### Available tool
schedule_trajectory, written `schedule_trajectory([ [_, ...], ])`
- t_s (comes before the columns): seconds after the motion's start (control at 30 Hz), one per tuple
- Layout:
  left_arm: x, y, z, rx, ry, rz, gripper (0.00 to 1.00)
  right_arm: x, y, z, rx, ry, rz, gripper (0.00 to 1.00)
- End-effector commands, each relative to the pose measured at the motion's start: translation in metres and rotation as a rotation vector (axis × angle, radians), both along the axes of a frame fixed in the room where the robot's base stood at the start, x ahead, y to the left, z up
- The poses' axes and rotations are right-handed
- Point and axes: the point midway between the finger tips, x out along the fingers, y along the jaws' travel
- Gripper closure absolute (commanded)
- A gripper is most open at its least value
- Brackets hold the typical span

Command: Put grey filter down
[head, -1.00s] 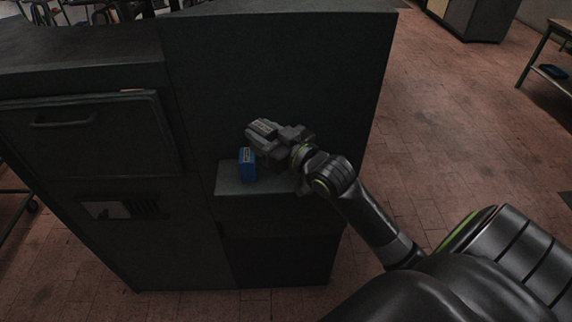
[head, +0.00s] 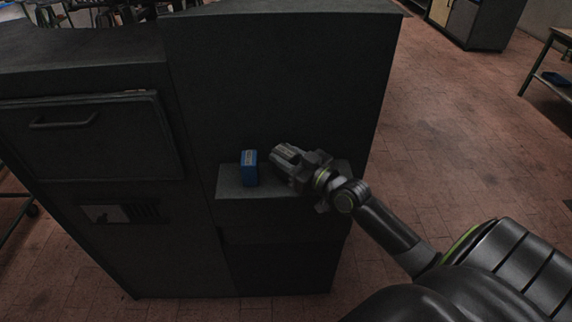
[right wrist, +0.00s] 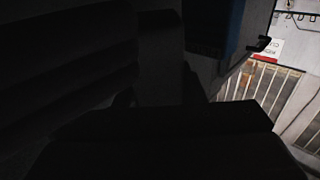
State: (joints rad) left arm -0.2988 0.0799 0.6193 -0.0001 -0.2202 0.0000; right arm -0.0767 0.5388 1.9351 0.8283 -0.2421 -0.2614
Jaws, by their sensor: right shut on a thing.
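My right gripper (head: 296,161) is over the right part of the small grey shelf (head: 232,186) on the front of the dark machine. It is shut on the grey filter (head: 284,151), whose pale label faces up in the head view. I cannot tell whether the filter touches the shelf. A blue filter (head: 250,169) stands upright on the shelf, just left of the grey one, with a small gap between them. In the right wrist view the held filter (right wrist: 160,62) is very dark, and the blue one (right wrist: 212,25) is beyond it. My left gripper is not in view.
The dark machine's tall panel (head: 300,80) rises close behind the shelf. A drawer with a handle (head: 63,122) is at the left. Open brick floor (head: 450,150) lies to the right, with a table (head: 560,40) far right.

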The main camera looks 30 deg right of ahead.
Motion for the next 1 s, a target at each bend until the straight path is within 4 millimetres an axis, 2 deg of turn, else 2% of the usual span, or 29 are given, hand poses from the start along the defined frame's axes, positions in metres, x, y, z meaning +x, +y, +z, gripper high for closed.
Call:
schedule_trajectory([
  [0.03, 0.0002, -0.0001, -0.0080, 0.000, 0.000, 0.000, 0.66, 0.0001, 0.0000, -0.0108, 0.002, 0.000, -0.001, 0.87],
  [0.1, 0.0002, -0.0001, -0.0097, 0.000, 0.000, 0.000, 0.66, 0.0001, 0.0000, -0.0147, 0.002, 0.000, 0.000, 0.87],
  [0.5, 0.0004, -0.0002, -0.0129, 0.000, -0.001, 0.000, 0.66, 0.0002, 0.0001, -0.0181, -0.001, 0.000, 0.000, 0.87],
  [0.53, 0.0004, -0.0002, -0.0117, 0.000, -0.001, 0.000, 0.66, 0.0002, 0.0001, -0.0169, -0.001, 0.000, 0.000, 0.61],
  [0.67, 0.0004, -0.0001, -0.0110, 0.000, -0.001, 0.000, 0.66, 0.0001, 0.0001, -0.0163, -0.001, 0.000, 0.000, 0.44],
  [1.0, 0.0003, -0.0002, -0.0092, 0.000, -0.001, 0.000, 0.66, 0.0001, 0.0001, -0.0145, -0.001, 0.000, 0.000, 0.42],
])
